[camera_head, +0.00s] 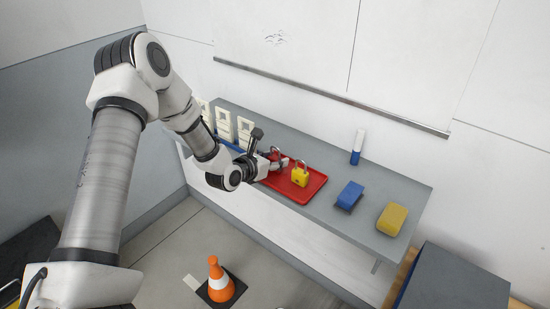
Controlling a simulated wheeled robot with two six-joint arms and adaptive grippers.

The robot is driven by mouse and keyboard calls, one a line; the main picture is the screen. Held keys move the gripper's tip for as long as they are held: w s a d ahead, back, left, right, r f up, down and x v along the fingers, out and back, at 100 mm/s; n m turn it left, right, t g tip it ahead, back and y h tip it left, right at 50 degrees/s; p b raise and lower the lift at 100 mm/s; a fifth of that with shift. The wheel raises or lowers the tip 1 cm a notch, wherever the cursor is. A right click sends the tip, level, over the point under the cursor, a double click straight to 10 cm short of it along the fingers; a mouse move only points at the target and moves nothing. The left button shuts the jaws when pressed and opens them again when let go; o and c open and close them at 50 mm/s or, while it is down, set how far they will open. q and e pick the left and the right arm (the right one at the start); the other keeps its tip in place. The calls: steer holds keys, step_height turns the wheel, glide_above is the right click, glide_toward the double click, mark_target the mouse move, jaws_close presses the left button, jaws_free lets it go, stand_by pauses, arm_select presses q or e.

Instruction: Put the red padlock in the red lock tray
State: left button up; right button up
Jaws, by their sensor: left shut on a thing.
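The red lock tray (308,193) lies on the grey shelf, with a yellow padlock (300,177) standing upright in it. My left gripper (281,163) is over the left part of the tray, shut on what appears to be the red padlock (276,152). Mainly its grey shackle shows above the fingers; its body is mostly hidden by the gripper and hard to tell from the red tray. I cannot tell whether it touches the tray floor. My right gripper is not in view.
The grey shelf (345,218) also holds a blue block-like thing (349,194), a yellow one (392,218) and a blue-and-white bottle (357,147). Several white holders (224,122) stand at the left. An orange cone (220,280) stands on the floor.

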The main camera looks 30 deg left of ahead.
arm_select(q)
steer(key=shift+s+r, duration=0.15)
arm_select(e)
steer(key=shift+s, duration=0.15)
arm_select(q)
steer(key=shift+f+b, duration=0.25)
steer(key=shift+b, duration=0.1)
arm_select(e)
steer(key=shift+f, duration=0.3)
arm_select(q)
steer(key=o, duration=1.2)
steer(key=shift+r, duration=0.15)
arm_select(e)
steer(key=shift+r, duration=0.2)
